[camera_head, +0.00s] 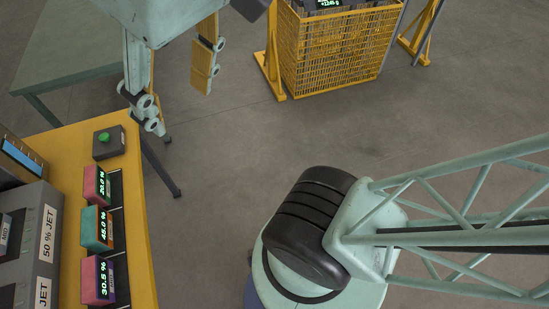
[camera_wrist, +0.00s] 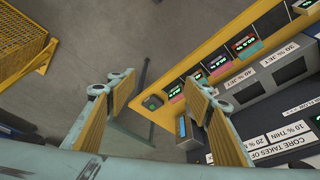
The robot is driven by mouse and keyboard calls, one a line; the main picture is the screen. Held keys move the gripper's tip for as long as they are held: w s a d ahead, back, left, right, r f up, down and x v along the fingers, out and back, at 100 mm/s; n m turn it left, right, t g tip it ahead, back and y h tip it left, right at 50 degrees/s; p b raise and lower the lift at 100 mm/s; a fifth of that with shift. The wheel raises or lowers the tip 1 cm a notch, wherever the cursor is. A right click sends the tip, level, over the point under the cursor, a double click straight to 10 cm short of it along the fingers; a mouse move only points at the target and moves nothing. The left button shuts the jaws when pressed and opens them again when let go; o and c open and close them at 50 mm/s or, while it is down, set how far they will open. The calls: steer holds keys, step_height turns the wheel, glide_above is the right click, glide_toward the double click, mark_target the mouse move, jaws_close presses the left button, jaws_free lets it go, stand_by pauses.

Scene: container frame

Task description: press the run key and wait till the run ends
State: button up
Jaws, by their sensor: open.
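The run key appears to be the green round button (camera_head: 104,138) on a small dark box at the far corner of a yellow bench. It also shows in the wrist view (camera_wrist: 152,103), ahead between my fingers. My gripper (camera_head: 178,102) is open and empty, with its two yellow-padded fingers spread apart. In the head view it hangs to the right of and above the button, and looks apart from it. In the wrist view my gripper (camera_wrist: 162,86) frames the button box in its gap. I cannot tell whether the button is pressed.
Blocks with displays reading 20.0 % (camera_head: 97,184), 45.0 % (camera_head: 97,229) and 30.5 % (camera_head: 97,280) line the yellow bench (camera_head: 135,215). A grey unit (camera_head: 40,215) with "50 % JET" labels stands left. A yellow mesh crate (camera_head: 335,50) stands at the back. A green table (camera_head: 65,55) is behind.

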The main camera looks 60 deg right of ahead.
steer(key=shift+s+f, duration=0.2)
steer(key=shift+f, duration=0.05)
jaws_close()
stand_by(1.2)
